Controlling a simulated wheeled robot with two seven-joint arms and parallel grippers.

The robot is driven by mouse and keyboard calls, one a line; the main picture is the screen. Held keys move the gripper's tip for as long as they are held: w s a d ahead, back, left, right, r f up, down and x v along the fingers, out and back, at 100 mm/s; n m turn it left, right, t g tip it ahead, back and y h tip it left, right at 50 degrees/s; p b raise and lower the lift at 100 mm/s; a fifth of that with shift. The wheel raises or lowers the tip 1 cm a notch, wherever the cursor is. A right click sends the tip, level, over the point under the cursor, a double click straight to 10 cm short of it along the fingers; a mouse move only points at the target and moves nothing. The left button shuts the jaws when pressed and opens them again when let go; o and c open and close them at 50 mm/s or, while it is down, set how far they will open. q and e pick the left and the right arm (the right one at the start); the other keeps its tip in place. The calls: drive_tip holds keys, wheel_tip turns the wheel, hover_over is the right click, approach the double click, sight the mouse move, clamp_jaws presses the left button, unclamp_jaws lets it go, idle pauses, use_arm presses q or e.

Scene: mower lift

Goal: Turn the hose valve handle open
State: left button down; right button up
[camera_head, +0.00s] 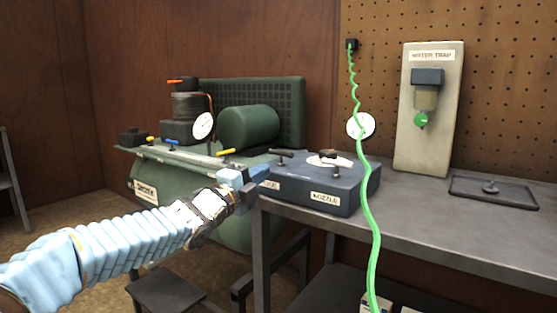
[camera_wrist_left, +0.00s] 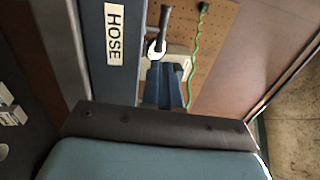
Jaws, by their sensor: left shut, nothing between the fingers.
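A dark blue-grey valve box (camera_head: 318,188) stands on the workbench, with HOSE and NOZZLE labels on its front. The hose valve handle (camera_head: 283,154) is a small dark lever on top, behind the HOSE label. My left gripper (camera_head: 252,181) is shut and empty at the box's front left edge, below the handle. In the left wrist view the blue fingers (camera_wrist_left: 166,84) are together beside the box face with the HOSE label (camera_wrist_left: 115,33). A dark lever (camera_wrist_left: 165,22) shows beyond the fingertips; contact cannot be told. My right gripper is not in view.
A green compressor (camera_head: 180,158) with a gauge (camera_head: 202,126) stands left of the bench. A coiled green hose (camera_head: 367,205) hangs in front of the box's right side. The water trap panel (camera_head: 428,150) and a shallow dark tray (camera_head: 510,193) are at right. The bench front is clear.

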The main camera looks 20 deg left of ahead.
sight(290, 170)
use_arm(q)
drive_tip(key=p+x, duration=0.1)
drive_tip(key=x, duration=0.6)
drive_tip(key=shift+w+d, duration=0.15)
drive_tip(key=shift+w, duration=0.15)
drive_tip(key=shift+d+f+b, duration=0.1)
drive_tip(key=shift+d+b, duration=0.2)
drive_tip(key=shift+b, duration=0.2)
drive_tip(key=shift+w+d+b, duration=0.15)
drive_tip(key=shift+d+b, duration=0.15)
drive_tip(key=shift+b, duration=0.25)
drive_tip(key=shift+w+d+b, duration=0.15)
drive_tip(key=shift+d+b, duration=0.05)
drive_tip(key=shift+b, duration=0.2)
drive_tip(key=shift+w+d+b, duration=0.25)
drive_tip(key=shift+d+b, duration=0.05)
drive_tip(key=shift+b, duration=0.05)
drive_tip(key=shift+w+d, duration=0.1)
drive_tip(key=shift+d, duration=0.05)
